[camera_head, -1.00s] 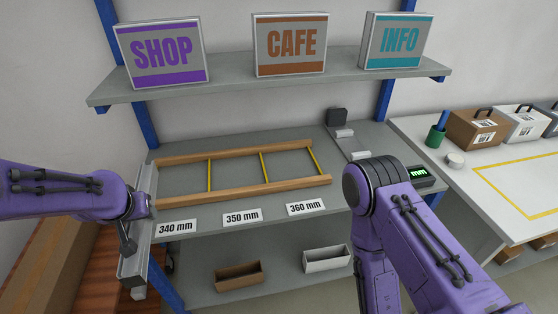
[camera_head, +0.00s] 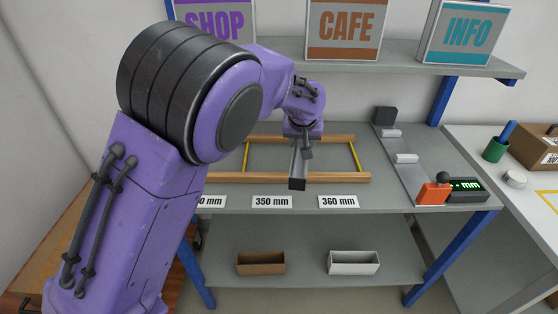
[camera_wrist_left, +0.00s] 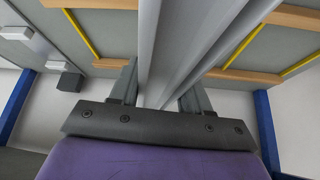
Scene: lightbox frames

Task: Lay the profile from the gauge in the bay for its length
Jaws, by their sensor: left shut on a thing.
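My left gripper (camera_head: 301,146) is shut on a grey metal profile (camera_head: 297,172), held over the wooden bay frame (camera_head: 342,177). The profile runs front to back, its dark near end over the front rail, between the 350 mm label (camera_head: 272,202) and the 360 mm label (camera_head: 338,202). In the left wrist view the profile (camera_wrist_left: 190,40) passes between the fingers (camera_wrist_left: 160,85). Whether it touches the rails is unclear. The gauge (camera_head: 409,170) is empty at the right; its green display (camera_head: 466,185) is too small to read. My right gripper is out of view.
Yellow dividers (camera_head: 245,157) cross the frame. My left arm hides the 340 mm bay and part of its label. An orange block with a black knob (camera_head: 433,190) stands beside the display. A brown bin (camera_head: 261,263) and a white bin (camera_head: 353,262) sit on the lower shelf.

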